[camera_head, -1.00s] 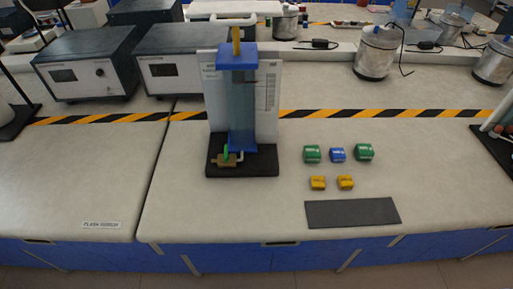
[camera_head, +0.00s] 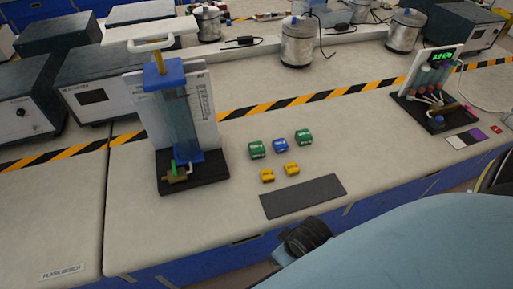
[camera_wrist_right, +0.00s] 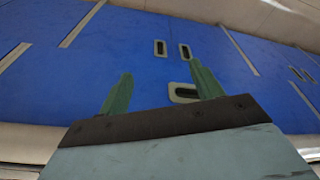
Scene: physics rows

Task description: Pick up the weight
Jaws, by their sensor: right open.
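Several small weights stand on the bench in the head view. There are two green weights, one on the left (camera_head: 257,149) and one on the right (camera_head: 303,137), with a blue weight (camera_head: 280,145) between them. Two yellow weights, left (camera_head: 267,176) and right (camera_head: 292,169), sit in front of these. My right gripper (camera_wrist_right: 162,88) shows in the right wrist view with its two green fingers apart and nothing between them. It faces the blue front of the bench, away from the weights. My left gripper is not in view.
A dark grey mat (camera_head: 302,196) lies in front of the weights. A blue-topped column apparatus (camera_head: 178,120) stands left of them on a black base. Another device with a green display (camera_head: 436,85) is at right. Blue cabinet fronts with handle slots (camera_wrist_right: 160,47) face my right gripper.

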